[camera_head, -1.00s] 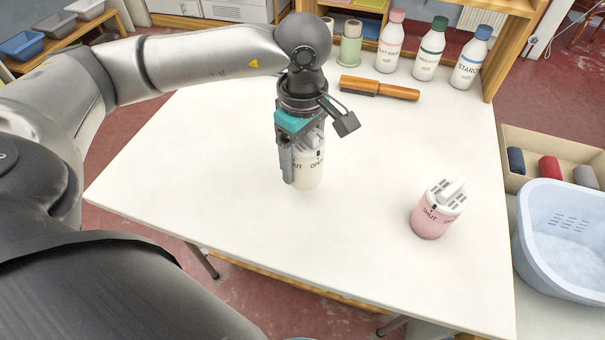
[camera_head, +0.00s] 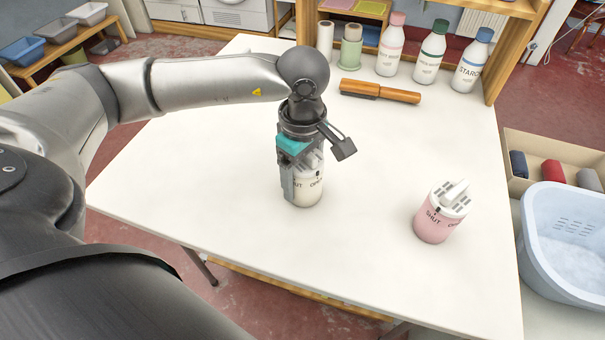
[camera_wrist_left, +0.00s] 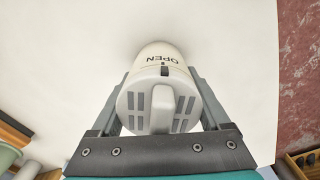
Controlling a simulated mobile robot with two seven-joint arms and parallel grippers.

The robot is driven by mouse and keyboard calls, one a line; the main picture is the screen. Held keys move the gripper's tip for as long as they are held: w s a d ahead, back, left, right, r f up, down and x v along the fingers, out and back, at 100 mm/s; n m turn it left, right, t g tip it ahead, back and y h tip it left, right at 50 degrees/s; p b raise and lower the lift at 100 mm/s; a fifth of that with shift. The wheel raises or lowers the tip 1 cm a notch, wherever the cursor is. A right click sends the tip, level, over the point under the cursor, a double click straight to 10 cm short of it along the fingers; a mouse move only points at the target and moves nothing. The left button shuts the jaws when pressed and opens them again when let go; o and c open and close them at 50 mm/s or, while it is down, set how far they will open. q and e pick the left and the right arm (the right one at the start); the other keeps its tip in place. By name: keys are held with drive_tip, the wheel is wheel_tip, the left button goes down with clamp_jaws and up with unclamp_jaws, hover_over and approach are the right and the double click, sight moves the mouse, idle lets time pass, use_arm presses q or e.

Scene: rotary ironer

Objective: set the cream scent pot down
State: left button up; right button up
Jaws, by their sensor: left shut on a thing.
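The cream scent pot (camera_head: 308,191) is upright at the middle of the white table (camera_head: 200,160), with the words SHUT and OPEN on its side. My left gripper (camera_head: 301,172) points down over it and is shut on it. The left wrist view shows the pot (camera_wrist_left: 160,95) between the two fingers (camera_wrist_left: 160,110), its slotted lid and raised handle facing the camera. The pot's base is at or very close to the table; I cannot tell whether it touches. My right gripper is not in view.
A pink scent pot (camera_head: 438,215) stands to the right on the table. A blue basket (camera_head: 565,235) is off the table's right side. The table's front and left are clear.

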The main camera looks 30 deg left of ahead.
use_arm(q)
drive_tip(key=o, duration=1.2)
drive_tip(key=shift+o, duration=0.2)
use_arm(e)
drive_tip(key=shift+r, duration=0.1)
use_arm(q)
drive_tip(key=shift+r, duration=0.15)
wheel_tip(320, 180, up, 10)
drive_tip(key=p, duration=0.3)
drive_tip(key=shift+r, duration=0.1)
drive_tip(key=shift+r+p, duration=0.5)
drive_tip(key=shift+r, duration=0.45)
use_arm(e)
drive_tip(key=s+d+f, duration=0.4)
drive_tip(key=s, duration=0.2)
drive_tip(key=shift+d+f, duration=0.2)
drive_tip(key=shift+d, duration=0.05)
